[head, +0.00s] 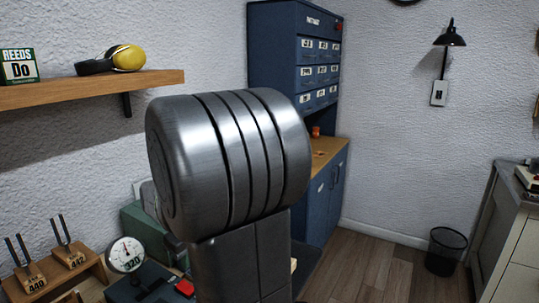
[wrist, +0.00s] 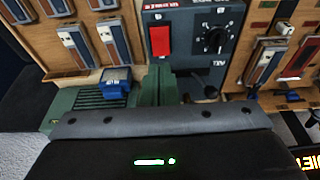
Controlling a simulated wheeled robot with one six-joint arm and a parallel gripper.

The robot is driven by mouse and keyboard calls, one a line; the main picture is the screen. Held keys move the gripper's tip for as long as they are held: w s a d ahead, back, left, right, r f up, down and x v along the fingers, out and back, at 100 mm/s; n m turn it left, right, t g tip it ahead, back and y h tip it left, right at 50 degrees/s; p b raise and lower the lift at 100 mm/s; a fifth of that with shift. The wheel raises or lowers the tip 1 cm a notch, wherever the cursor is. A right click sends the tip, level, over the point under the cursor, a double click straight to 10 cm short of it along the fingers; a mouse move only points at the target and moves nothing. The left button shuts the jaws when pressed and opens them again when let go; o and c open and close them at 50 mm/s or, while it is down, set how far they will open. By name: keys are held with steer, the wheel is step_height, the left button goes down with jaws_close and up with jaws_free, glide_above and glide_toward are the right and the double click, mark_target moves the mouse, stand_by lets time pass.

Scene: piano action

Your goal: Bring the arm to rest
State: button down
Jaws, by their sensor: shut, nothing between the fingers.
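My gripper (wrist: 159,72) shows in the wrist view as two narrow green fingers pressed together at the picture's middle, with nothing between them. Its dark body with a small green light fills the bottom of that view. The fingers point toward a bench area with a dark control panel (wrist: 192,38). I cannot tell how far they are from it. In the head view, a large metal joint of my arm fills the middle, and my gripper is hidden.
The panel has a red switch (wrist: 160,40) and a black knob (wrist: 214,40). Tuning forks (head: 66,240) and a round dial (head: 126,254) stand at lower left. A wooden shelf (head: 60,95) and blue cabinet (head: 270,50) are behind. Wood floor (head: 365,265) is clear at right, beside a wastebasket (head: 446,252).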

steer(key=x, duration=0.3)
steer(key=shift+f, duration=0.4)
steer(key=shift+a+p, duration=0.15)
steer(key=shift+p, duration=0.65)
steer(key=shift+r+p, duration=0.4)
steer(key=shift+p, duration=0.5)
steer(key=s+d+r+b, duration=0.15)
steer(key=d+r, duration=0.25)
steer(key=r, duration=0.4)
steer(key=x, duration=0.3)
steer(key=a+p+x, duration=0.1)
steer(key=x, duration=0.2)
steer(key=a+x, duration=0.1)
steer(key=x, duration=0.2)
steer(key=shift+w, duration=0.2)
steer(key=shift+w+f+b, duration=0.1)
steer(key=shift+f+b, duration=0.25)
steer(key=shift+b, duration=0.3)
steer(key=shift+f+b, duration=0.1)
steer(key=shift+b, duration=0.75)
